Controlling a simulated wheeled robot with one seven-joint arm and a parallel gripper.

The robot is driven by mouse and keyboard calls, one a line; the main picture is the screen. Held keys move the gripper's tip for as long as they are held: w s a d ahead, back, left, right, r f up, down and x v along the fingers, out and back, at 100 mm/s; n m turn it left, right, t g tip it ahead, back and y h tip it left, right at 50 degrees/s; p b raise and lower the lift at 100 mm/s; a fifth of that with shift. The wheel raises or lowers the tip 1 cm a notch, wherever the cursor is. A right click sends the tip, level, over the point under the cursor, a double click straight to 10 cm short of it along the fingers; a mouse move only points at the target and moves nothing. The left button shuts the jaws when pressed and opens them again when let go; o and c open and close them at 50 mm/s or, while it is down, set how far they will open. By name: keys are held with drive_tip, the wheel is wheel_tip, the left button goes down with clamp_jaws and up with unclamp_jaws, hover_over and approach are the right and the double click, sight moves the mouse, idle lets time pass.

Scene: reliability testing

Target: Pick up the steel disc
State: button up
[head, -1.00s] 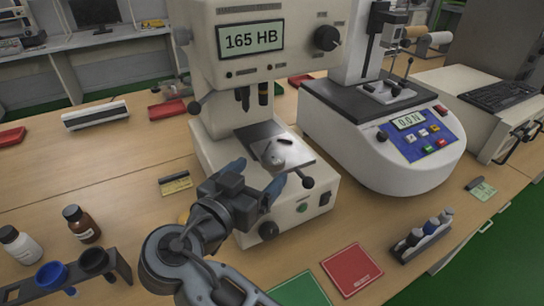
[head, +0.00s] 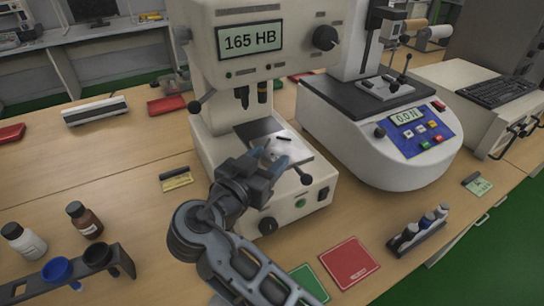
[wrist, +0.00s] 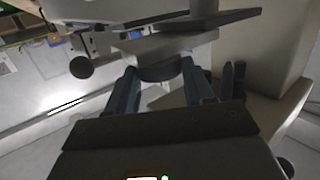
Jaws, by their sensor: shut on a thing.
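The steel disc (head: 272,150) shows as a small grey shape over the light stage plate (head: 298,150) of the hardness tester (head: 262,70). My gripper (head: 269,156) reaches in from the front with its blue fingers on either side of the disc, shut on it. In the wrist view, a dark round edge, apparently the disc (wrist: 159,73), sits between the two fingertips. Part of the disc is hidden by my fingers. I cannot tell whether it still touches the plate.
The tester's indenters (head: 262,92) hang above the stage. A force tester (head: 385,130) stands to the right. A red mat (head: 349,263) and a green mat (head: 308,284) lie in front. A vial rack (head: 418,236) is front right.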

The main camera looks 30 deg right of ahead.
drive_tip(key=shift+r, duration=0.1)
drive_tip(key=c, duration=0.7)
